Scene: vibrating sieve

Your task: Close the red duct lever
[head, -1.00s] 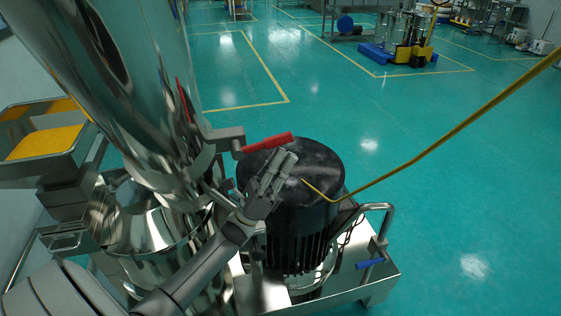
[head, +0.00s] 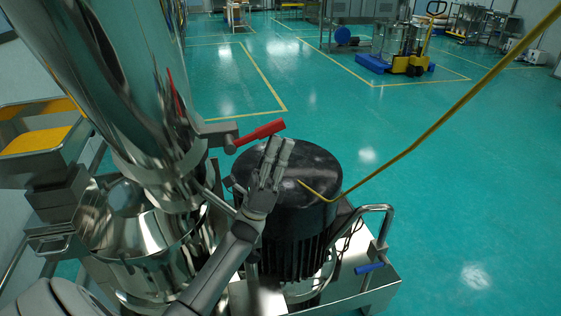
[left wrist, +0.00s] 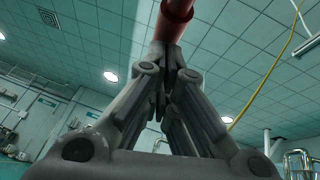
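The red duct lever (head: 259,133) sticks out to the right from a metal clamp on the shiny steel duct (head: 105,60). It slopes slightly up toward its free end. My left gripper (head: 276,146) is just below the lever in the head view, above the black motor, with its fingers pointing up and close together. In the left wrist view the fingertips (left wrist: 172,62) meet at the near end of the red lever (left wrist: 176,16). The fingers look shut with the lever beyond the tips, not between them. Whether they touch it is unclear. My right gripper is not in view.
A black ribbed motor (head: 292,205) stands under the lever on a steel base (head: 350,285). A bent yellow rod (head: 430,150) crosses from the motor top to the upper right. A steel handle (head: 388,225) is at the right. Green floor beyond is open.

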